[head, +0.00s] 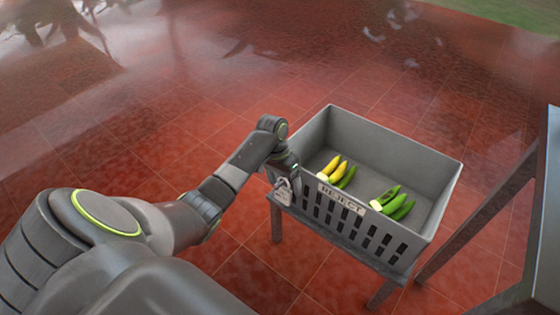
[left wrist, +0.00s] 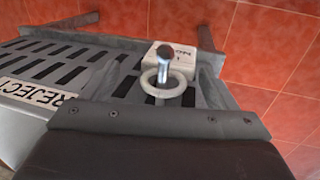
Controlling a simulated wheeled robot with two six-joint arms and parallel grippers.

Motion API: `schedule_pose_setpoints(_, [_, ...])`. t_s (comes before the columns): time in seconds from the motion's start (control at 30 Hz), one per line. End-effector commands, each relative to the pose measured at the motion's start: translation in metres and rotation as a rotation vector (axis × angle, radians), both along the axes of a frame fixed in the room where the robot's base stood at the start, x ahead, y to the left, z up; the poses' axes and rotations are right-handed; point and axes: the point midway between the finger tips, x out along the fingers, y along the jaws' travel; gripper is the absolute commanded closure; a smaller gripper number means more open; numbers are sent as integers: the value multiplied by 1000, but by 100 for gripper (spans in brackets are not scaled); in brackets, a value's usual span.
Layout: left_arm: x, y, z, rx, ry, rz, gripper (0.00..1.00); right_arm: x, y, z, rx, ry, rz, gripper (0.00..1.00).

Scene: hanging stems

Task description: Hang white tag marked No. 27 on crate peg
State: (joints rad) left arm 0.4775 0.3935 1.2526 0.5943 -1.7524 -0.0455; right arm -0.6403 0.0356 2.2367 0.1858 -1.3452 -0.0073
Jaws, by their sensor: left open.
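The grey crate (head: 395,145), labelled REJECT, stands at right of centre in the head view; its slotted side shows in the left wrist view (left wrist: 62,60). A metal peg (left wrist: 165,53) with a rounded head sticks out at the crate. A pale ring (left wrist: 150,76) appears to be around the peg's shaft. The white tag (left wrist: 181,50) lies behind the peg head; its printing is partly hidden and I cannot read its number. The tag shows small in the head view (head: 283,196). My left gripper (head: 288,183) is open, with one finger on each side of the ring, apart from it.
Yellow bananas (head: 330,167) and green bananas (head: 398,209) lie inside the crate. The crate rests on a grey stand (head: 278,222). A grey table or frame (head: 490,205) stands at the right edge. Red tiled floor (head: 200,95) is clear behind.

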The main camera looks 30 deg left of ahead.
Motion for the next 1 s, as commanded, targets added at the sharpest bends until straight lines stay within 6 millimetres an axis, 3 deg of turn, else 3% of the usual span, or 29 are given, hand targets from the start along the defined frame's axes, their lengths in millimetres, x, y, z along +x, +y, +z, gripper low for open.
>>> schedule_pose_setpoints(0.6, [3,30,141,3,-2,-1,19,-23,-12,-43,-65,199,-9,19])
schedule_pose_setpoints(1.0, [3,34,161,1,0,1,19,-24,-16,-63,-77,195,-7,19])
